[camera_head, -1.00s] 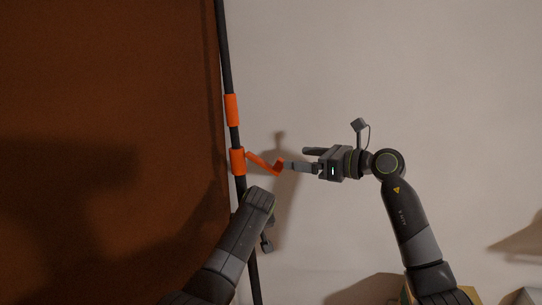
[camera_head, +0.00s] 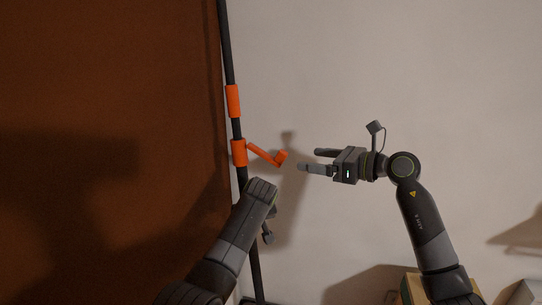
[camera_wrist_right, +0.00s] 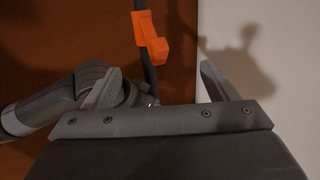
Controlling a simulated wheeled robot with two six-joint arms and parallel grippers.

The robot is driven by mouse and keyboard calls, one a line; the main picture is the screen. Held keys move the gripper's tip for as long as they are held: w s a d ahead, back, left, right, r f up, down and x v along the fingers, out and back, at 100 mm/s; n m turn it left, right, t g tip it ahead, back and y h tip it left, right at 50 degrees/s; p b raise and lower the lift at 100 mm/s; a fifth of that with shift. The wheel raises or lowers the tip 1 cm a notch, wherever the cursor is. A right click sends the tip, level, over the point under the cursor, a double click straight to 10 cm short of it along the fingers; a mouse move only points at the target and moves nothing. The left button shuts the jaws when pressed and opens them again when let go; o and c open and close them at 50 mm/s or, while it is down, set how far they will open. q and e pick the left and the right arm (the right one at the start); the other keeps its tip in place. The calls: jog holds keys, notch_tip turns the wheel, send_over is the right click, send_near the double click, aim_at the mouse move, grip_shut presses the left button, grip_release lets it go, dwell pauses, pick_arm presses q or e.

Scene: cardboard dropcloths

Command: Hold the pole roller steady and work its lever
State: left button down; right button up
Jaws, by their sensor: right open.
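The pole roller is a thin black pole (camera_head: 225,45) running top to bottom along the right edge of a brown panel. It has an orange upper collar (camera_head: 233,101) and a lower collar (camera_head: 239,152). An orange lever (camera_head: 263,154) slants down and right from the lower collar, its end turned up. My right gripper (camera_head: 309,160) is open and empty, just right of the lever's end, with a gap between. In the right wrist view the lever (camera_wrist_right: 155,45) shows beyond and between the open fingers (camera_wrist_right: 160,70). My left gripper (camera_head: 262,195) is at the pole below the lever; its fingers are hidden.
The brown panel (camera_head: 100,90) fills the left side. A pale, bare surface (camera_head: 420,70) lies to the right, with arm shadows on it. A yellowish box (camera_head: 409,291) and a grey block (camera_head: 523,292) show partly at the bottom right.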

aim_at(279, 158)
jog(key=shift+x, duration=4.95)
jog(key=shift+a+r, duration=0.1)
jog(key=shift+r, duration=0.05)
jog(key=shift+c, duration=0.3)
jog(key=c, duration=1.3)
jog(key=shift+o, duration=0.2)
jog(key=shift+f, duration=0.5)
jog(key=shift+a+f, duration=0.15)
jog(key=shift+f, duration=0.05)
jog(key=o, duration=1.4)
jog(key=shift+a+r, duration=0.15)
